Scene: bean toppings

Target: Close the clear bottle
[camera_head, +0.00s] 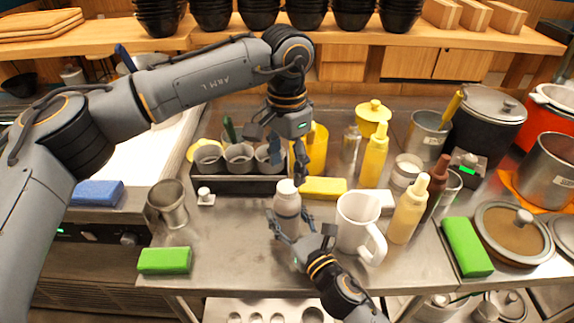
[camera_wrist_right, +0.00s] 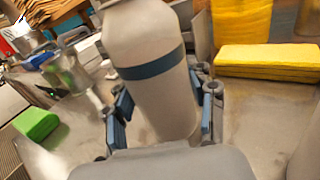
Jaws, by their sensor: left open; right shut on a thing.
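A pale, greyish-white bottle (camera_head: 287,213) stands upright near the middle of the steel counter. Its top looks whitish; whether a cap sits on it is too small to tell. My right gripper (camera_head: 300,236) is shut on its lower body. In the right wrist view, the bottle (camera_wrist_right: 158,85) with a dark blue band sits between the right gripper's blue finger pads (camera_wrist_right: 163,112), and its top is cut off. My left gripper (camera_head: 303,165) is open and empty, pointing down just above and slightly right of the bottle top. A small white knobbed piece (camera_head: 205,197) lies on the counter left of the bottle.
A white mug (camera_head: 352,222) stands close right of the bottle, with a cream squeeze bottle (camera_head: 408,210) beyond. A yellow sponge (camera_head: 323,188) and a rack of metal cups (camera_head: 238,185) lie behind. A green sponge (camera_head: 165,260) lies front left. The counter's front centre-left is clear.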

